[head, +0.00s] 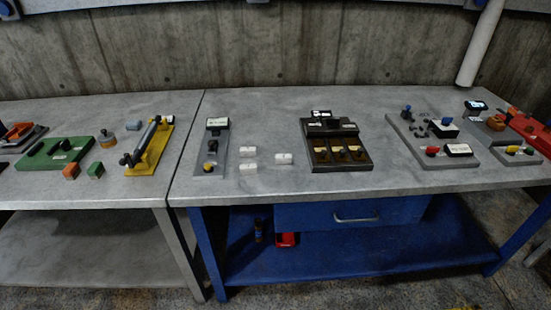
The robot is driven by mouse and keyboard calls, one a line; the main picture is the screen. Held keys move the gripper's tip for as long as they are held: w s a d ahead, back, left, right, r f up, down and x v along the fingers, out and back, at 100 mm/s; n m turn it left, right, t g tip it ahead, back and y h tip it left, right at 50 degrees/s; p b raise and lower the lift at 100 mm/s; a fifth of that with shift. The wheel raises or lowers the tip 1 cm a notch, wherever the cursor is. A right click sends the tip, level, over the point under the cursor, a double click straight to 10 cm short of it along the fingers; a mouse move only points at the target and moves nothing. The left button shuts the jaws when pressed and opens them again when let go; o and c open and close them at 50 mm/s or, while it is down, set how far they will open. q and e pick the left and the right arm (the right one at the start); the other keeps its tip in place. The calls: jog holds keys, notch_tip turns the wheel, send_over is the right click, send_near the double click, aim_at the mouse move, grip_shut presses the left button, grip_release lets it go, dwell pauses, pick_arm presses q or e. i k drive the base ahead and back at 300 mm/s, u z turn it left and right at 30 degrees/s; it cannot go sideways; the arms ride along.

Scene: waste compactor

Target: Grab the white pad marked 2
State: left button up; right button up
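Three small white pads lie on the grey metal bench top, left of its middle. One pad (248,151) is at the back left, a second pad (248,169) is in front of it, and a third pad (284,159) lies to their right. They are apart from one another. Any marks on them are too small to read, so I cannot tell which one is marked 2. Neither of my grippers shows in the head view.
Left of the pads is a grey panel (219,140) with a yellow-and-black part. Right is a dark tray (318,125) with several compartments. Further right is a grey board (400,125) with knobs. A green block (40,158) and a yellow fixture (155,155) are on the left table.

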aim_at(250, 169)
jog(key=z, duration=0.4)
jog(key=k, duration=0.55)
jog(key=z, duration=0.95)
jog(key=i, duration=1.05)
jog(key=u, duration=0.7)
